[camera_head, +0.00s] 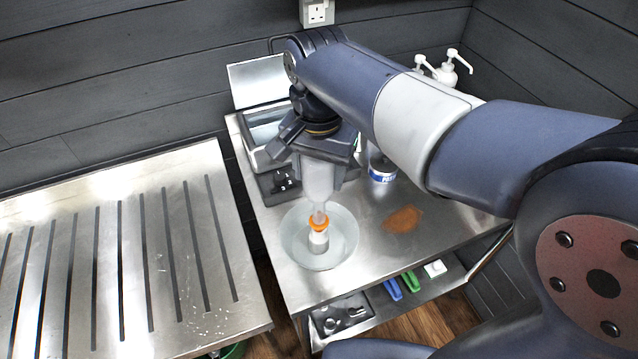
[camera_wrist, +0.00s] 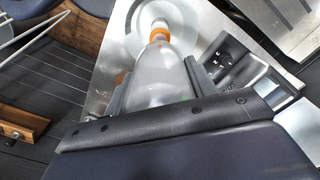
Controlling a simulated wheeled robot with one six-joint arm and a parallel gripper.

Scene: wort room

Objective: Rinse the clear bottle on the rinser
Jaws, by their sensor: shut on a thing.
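The clear bottle (camera_head: 317,180) is upside down in my gripper (camera_head: 318,160), with its neck and orange ring pointing down. My gripper is shut on the bottle's body. The rinser (camera_head: 345,250) is a round, pale dish with a white centre post, near the front left of the steel table. The bottle's mouth is at the top of the post; I cannot tell if it is pressed down on it. In the wrist view the bottle (camera_wrist: 160,80) lies between the fingers, its neck over the rinser (camera_wrist: 128,40).
A steel box with an open lid (camera_head: 258,80) stands behind the gripper. A blue-labelled container (camera_head: 381,170) and a brown patch (camera_head: 403,219) are to the right. White pump bottles (camera_head: 455,68) stand at the back. A slotted steel table (camera_head: 120,260) is at the left, across a gap.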

